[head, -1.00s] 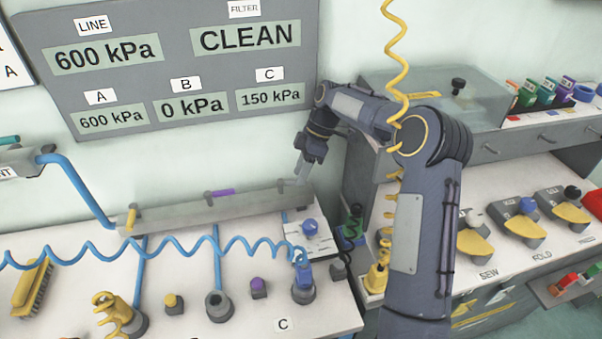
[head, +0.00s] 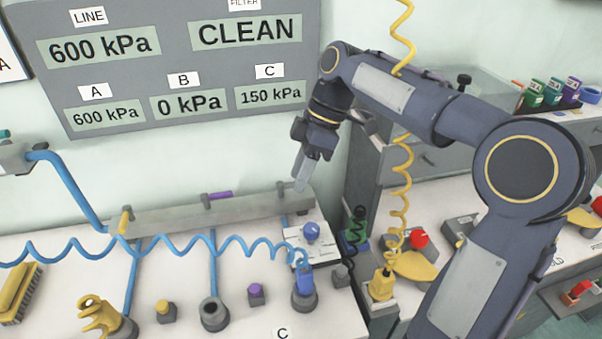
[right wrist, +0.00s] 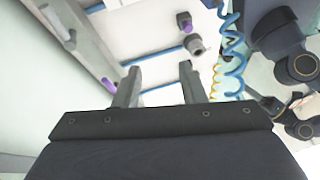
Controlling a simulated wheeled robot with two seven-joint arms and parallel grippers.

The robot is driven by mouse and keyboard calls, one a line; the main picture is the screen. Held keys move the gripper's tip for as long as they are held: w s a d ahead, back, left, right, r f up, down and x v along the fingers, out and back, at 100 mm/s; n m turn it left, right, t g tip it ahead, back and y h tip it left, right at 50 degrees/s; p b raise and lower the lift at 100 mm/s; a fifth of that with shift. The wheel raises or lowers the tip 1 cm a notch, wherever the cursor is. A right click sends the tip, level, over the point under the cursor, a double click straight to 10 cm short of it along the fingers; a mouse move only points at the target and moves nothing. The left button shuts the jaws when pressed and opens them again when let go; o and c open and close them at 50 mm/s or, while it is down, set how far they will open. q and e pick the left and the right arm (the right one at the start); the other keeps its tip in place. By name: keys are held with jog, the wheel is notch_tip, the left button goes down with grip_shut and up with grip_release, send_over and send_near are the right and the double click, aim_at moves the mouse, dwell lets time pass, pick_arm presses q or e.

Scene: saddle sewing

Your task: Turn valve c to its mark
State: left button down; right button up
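A grey manifold bar (head: 160,218) runs along the back of the left bench, with a yellow lever (head: 125,215) and a purple lever (head: 220,195). At its right end a grey valve stub (head: 284,220) stands above a blue hose; its lever is not clear. A blue knob (head: 312,232) sits on a white plate near that end. The C readout (head: 270,95) shows 150 kPa. My right gripper (head: 302,178) points down above and behind the bar's right end, apart from it. In the right wrist view its fingers (right wrist: 158,85) are apart and empty. My left gripper is not in view.
A blue coiled hose (head: 170,250) crosses the bench to a blue fitting (head: 304,280). A yellow coiled hose (head: 402,190) hangs beside my right arm. A yellow brush (head: 18,292) lies at far left. A cabinet and sewing bench stand at right.

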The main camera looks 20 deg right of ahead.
dwell(0.3)
jog(key=w+d+f+n+t+h+p, duration=0.1)
jog(key=w+d+f+t, duration=0.15)
jog(key=w, duration=0.25)
jog(key=w+d+f+t+p, duration=0.2)
jog(key=w+d+f, duration=0.2)
jog(key=w, duration=0.1)
jog(key=shift+g, duration=0.25)
jog(key=x, duration=0.7)
jog(key=shift+d+f, duration=0.1)
jog(key=shift+d, duration=0.05)
jog(key=shift+c, duration=0.5)
grip_shut()
